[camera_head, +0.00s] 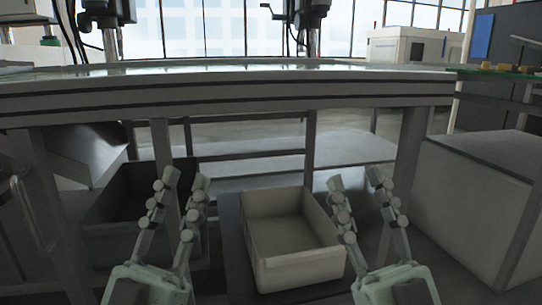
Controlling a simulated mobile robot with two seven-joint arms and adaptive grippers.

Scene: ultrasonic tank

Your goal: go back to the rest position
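My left gripper (186,182) is open and empty at the lower left, its fingers pointing up and away from me. A dark bin and a table leg show behind it. My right gripper (355,181) is open and empty at the lower right, just right of the light bin in the picture. The two grippers stand apart at about the same height. Nothing is between either pair of fingertips.
A table (230,90) with a thick front edge spans the view ahead, above both grippers. Below it are an empty light grey bin (300,272) and a dark bin (105,235). A grey cabinet (470,205) stands at right.

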